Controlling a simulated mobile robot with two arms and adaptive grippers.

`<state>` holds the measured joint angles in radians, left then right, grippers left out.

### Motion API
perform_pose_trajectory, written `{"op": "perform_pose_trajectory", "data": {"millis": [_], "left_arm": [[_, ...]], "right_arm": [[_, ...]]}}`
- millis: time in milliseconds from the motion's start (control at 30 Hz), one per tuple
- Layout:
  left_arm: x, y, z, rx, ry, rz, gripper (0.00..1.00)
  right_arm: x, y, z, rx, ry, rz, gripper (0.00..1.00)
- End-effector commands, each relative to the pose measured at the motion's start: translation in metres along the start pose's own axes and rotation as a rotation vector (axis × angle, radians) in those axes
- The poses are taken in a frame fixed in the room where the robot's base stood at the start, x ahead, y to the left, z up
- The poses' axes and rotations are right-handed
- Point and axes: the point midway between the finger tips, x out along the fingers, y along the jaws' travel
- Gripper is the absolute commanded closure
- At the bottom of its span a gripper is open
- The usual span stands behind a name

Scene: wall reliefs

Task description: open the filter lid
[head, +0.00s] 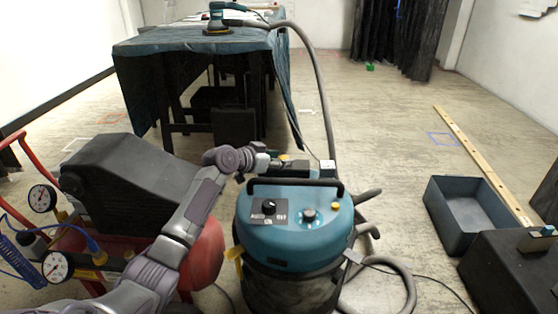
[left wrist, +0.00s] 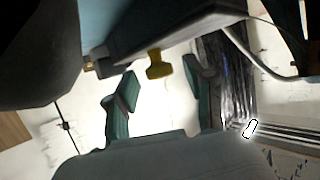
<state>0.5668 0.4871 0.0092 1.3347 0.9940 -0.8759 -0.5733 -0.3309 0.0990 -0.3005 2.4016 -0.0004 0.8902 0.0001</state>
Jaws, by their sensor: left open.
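The teal and black vacuum extractor (head: 295,225) stands upright in the middle of the head view, with a black handle across its top. My left arm reaches past its left side, and the left gripper (head: 288,168) is at its far side, partly hidden behind the handle. In the left wrist view the gripper (left wrist: 160,78) is open, with its two teal-and-black fingers apart. A yellow tab (left wrist: 159,64) hangs from a dark grey housing (left wrist: 180,32) and shows between the fingers, apparently not gripped. I cannot tell clearly which part is the filter lid. My right gripper is not in view.
A red compressor with gauges (head: 58,267) stands close at left. A hose (head: 325,85) runs to a sander (head: 217,20) on the cloth-covered table (head: 150,45). A grey bin (head: 437,205) and a dark case (head: 505,275) are at right. Open floor lies beyond the extractor.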

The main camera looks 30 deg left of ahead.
Motion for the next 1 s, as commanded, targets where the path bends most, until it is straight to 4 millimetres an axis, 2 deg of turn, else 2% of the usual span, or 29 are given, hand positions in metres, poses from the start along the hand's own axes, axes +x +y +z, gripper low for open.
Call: {"op": "perform_pose_trajectory", "data": {"millis": [67, 100, 400, 767, 1000], "left_arm": [[0.0, 0.0, 0.0, 0.0, 0.0, 0.0, 0.46], [0.0, 0.0, 0.0, 0.0, 0.0, 0.0, 0.5], [-0.001, 0.0, 0.0, 0.0, 0.0, 0.0, 1.0], [0.0, -0.001, -0.001, -0.005, -0.005, 0.001, 1.0], [0.011, -0.007, -0.013, -0.055, -0.057, 0.021, 1.0]], "right_arm": [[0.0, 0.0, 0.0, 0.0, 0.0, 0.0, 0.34], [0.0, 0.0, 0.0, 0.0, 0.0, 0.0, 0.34], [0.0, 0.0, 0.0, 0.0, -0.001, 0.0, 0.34], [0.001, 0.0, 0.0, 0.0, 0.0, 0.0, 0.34], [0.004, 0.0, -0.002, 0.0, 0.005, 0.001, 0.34]]}}
